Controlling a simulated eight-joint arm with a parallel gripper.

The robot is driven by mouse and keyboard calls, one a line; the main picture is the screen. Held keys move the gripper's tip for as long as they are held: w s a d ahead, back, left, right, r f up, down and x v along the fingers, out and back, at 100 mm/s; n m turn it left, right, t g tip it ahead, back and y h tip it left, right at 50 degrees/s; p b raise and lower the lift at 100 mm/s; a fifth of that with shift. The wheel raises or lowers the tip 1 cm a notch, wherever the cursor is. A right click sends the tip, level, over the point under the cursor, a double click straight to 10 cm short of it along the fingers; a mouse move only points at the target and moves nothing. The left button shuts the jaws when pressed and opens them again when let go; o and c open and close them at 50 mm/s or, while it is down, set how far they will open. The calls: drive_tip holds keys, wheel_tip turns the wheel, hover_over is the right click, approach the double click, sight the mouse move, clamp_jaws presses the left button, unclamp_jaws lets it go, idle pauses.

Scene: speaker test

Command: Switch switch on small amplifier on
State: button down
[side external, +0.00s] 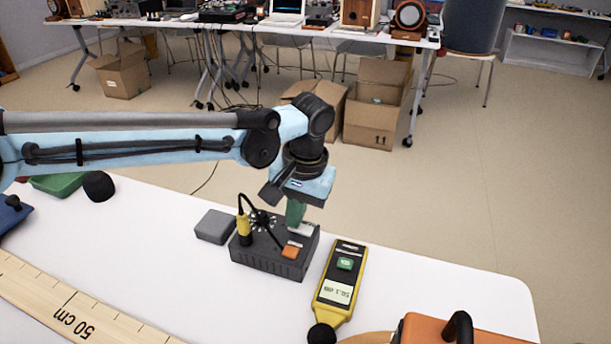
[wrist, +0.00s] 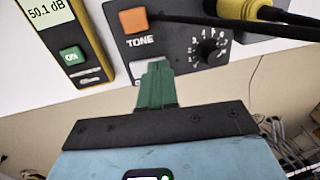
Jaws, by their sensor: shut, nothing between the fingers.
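The small amplifier (side external: 265,261) is a dark grey box on the white table. Its top panel (wrist: 180,50) has an orange square switch (side external: 290,252) marked TONE, which also shows in the wrist view (wrist: 134,20). A numbered black dial (wrist: 211,48) and a yellow plug (side external: 244,228) with a black cable are on the panel. A white marked patch (wrist: 137,70) below TONE is partly hidden by my fingers. My gripper (side external: 294,224) has green fingers, shut and empty, pointing down at the panel's far edge beside this patch. I cannot tell whether the tips touch it.
A yellow sound meter (side external: 338,283) reading 50.1 dB lies right of the amplifier. A grey box (side external: 215,226) sits to its left. A wooden ruler (side external: 75,312) lies front left, and an orange case (side external: 455,330) front right. Bare table lies at the right.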

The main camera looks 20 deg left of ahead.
drive_tip(key=shift+a+f+h, duration=0.15)
drive_tip(key=shift+f+h, duration=0.05)
drive_tip(key=shift+h, duration=0.1)
drive_tip(key=shift+d, duration=0.2)
drive_tip(key=shift+d+r, duration=0.15)
drive_tip(key=shift+d, duration=0.55)
wheel_tip(320, 180, up, 14)
drive_tip(key=d, duration=0.2)
idle(0.5)
drive_tip(key=shift+a, duration=0.1)
